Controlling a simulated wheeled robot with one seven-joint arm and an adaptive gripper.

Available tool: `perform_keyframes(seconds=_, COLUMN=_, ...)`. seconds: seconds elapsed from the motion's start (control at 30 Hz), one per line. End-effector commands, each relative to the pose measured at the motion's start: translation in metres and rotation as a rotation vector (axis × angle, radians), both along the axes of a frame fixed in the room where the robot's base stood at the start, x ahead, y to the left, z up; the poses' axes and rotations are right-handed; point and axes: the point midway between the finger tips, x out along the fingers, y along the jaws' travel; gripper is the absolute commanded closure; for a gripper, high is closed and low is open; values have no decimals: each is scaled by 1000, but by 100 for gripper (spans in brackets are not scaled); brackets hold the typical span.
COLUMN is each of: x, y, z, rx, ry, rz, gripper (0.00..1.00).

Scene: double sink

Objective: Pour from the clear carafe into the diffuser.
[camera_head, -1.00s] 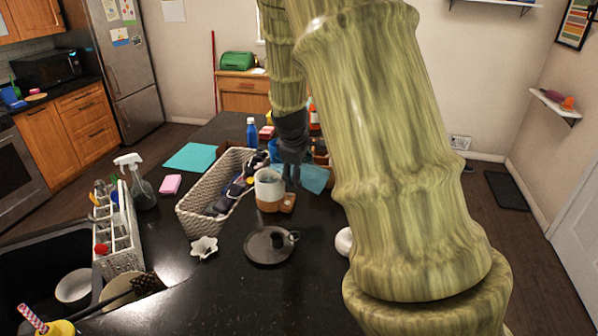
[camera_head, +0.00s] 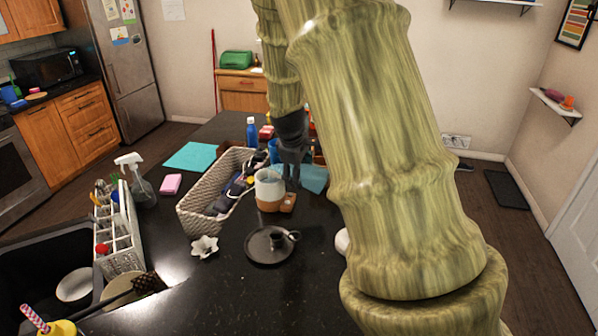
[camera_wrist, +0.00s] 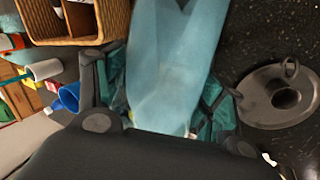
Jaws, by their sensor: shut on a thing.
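My gripper (camera_wrist: 165,110) is shut on a pale blue, see-through vessel (camera_wrist: 170,55), which I take to be the clear carafe. It fills the middle of the wrist view, between the two fingers. Its contents cannot be made out. In the head view my gripper (camera_head: 292,172) points down just behind a white cup-like vessel with a tan lower part (camera_head: 269,190), probably the diffuser. That vessel stands upright on the dark counter. I cannot make out the carafe in the head view or the diffuser in the wrist view.
A woven basket (camera_head: 190,217) stands left of the diffuser, and a small brown block (camera_head: 288,203) sits at its right. A dark candle holder (camera_head: 268,257) and a white star-shaped dish (camera_head: 204,247) lie in front. The sink is at left.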

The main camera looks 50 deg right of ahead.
Motion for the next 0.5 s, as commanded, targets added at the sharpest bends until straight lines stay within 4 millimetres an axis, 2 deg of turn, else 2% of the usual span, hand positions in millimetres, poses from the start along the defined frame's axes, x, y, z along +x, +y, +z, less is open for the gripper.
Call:
perform_keyframes(seconds=0.3, x=0, y=0, z=0, rx=0, ry=-3, rz=0, gripper=77)
perform_keyframes(seconds=0.5, x=1, y=0, z=-6, rx=37, ry=-65, rz=-1, gripper=77)
